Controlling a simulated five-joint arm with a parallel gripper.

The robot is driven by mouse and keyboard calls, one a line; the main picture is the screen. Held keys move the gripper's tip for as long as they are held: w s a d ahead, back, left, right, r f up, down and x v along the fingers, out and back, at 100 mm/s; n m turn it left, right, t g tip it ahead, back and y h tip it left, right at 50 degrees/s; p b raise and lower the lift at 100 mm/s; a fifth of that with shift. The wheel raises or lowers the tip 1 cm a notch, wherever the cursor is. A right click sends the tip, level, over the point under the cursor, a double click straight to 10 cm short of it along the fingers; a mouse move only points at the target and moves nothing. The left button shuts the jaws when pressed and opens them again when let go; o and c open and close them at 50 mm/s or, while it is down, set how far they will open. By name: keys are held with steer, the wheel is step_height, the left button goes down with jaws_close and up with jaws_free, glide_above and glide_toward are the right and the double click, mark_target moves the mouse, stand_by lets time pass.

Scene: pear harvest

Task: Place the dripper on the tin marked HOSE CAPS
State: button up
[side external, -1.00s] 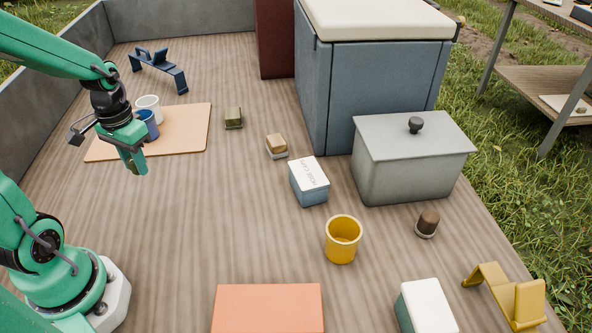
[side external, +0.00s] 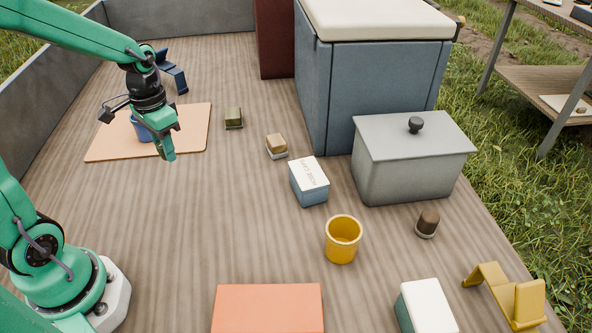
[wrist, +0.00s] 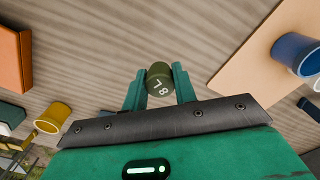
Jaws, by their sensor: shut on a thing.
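My gripper (side external: 167,148) is shut on a small olive-green cylinder, the dripper (wrist: 159,77), which bears white characters that look like "8L". In the wrist view it sits between the two green fingertips, above the wooden deck. In the side external view the dripper is hidden by the fingers. The tin marked HOSE CAPS (side external: 309,186) is a blue box with a white lettered lid, standing on the deck in the middle. Its lid is bare. My gripper is well to the left of it, near the tan board.
A tan board (side external: 185,136) holds a blue cup (side external: 141,131). A yellow cup (side external: 343,240), a grey lidded box (side external: 408,165), a tan-topped block (side external: 277,146) and an olive block (side external: 233,119) stand around the tin. An orange box (side external: 268,306) is in front. Deck left of the tin is clear.

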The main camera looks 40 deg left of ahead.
steer(key=w+d+r+m, duration=0.2)
steer(key=w+d+m, duration=0.2)
steer(key=d, duration=0.6)
steer(key=w+d+r+m, duration=0.1)
steer(key=w+d+m, duration=0.35)
steer(key=d, duration=0.65)
steer(key=w+d+r+m, duration=0.25)
steer(key=d+m, duration=0.25)
steer(key=d, duration=0.5)
glide_above(308, 172)
steer(key=shift+n, duration=0.25)
step_height(308, 172, down, 7)
steer(key=shift+f, duration=2.2)
steer(key=shift+f, duration=0.15)
steer(key=o, duration=0.9)
steer(key=shift+o, duration=0.2)
